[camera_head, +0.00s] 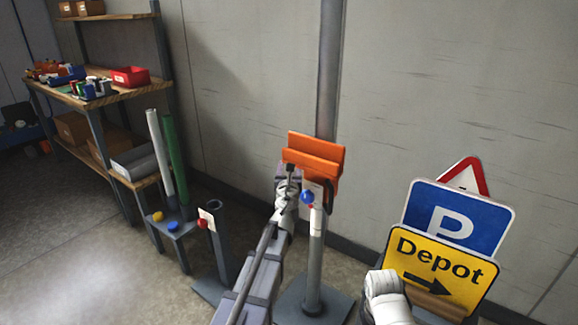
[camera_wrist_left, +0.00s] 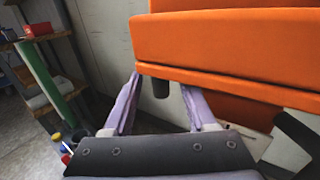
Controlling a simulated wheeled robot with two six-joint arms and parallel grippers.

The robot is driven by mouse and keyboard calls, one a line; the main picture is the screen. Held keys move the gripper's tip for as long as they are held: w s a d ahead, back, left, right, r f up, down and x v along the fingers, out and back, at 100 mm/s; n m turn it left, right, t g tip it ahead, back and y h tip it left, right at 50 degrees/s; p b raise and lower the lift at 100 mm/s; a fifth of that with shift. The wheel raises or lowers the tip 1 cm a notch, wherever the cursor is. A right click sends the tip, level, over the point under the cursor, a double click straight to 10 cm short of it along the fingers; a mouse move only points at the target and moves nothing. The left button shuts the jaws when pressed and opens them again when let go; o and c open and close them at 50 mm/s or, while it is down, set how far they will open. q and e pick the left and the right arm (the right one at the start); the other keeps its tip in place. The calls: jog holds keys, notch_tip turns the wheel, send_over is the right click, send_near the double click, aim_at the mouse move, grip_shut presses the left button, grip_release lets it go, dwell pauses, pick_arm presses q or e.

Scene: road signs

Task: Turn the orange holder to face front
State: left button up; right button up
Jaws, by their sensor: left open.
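The orange holder (camera_head: 316,150) sits at the top of a grey post (camera_head: 315,255), near the middle of the head view. It is a slotted block, turned somewhat at an angle. My left gripper (camera_head: 290,171) is at the holder's lower left side. In the left wrist view the holder (camera_wrist_left: 235,45) fills the upper right, just beyond and above the open fingers (camera_wrist_left: 162,88). A dark stub under the holder shows between the fingertips; I cannot tell whether they touch anything. A white part of my right arm shows at the lower right, but its gripper does not.
A blue knob (camera_head: 307,197) is on the post. A yellow Depot sign (camera_head: 445,262), a blue P sign (camera_head: 458,215) and a red-edged triangle sign (camera_head: 468,176) stand at the right. Another post (camera_head: 222,250), a tube stand and a workbench (camera_head: 125,92) are left. The wall is close behind.

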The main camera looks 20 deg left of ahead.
pick_arm(q)
jog(key=v, duration=0.6)
jog(key=shift+s, duration=0.1)
jog(key=s+a+f+n+g+y, duration=0.35)
jog(key=s+f+n+g, duration=0.7)
jog(key=n, duration=0.95)
jog(key=s+d+f+n+g+h, duration=0.6)
jog(key=s+d+f+n+h, duration=0.2)
jog(key=s+d+f+n, duration=0.55)
jog(key=s+d+r+m+p, duration=0.1)
jog(key=s+d+r+p, duration=0.1)
jog(key=r+p, duration=0.5)
jog(key=s+d+r+m+p, duration=0.2)
jog(key=d+r+p, duration=0.3)
jog(key=r+p, duration=0.3)
jog(key=s+d+r+m+p, duration=0.2)
jog(key=s+d+r+p, duration=0.2)
jog(key=r+p, duration=0.4)
jog(key=shift+r+g, duration=0.45)
jog(key=shift+r, duration=0.55)
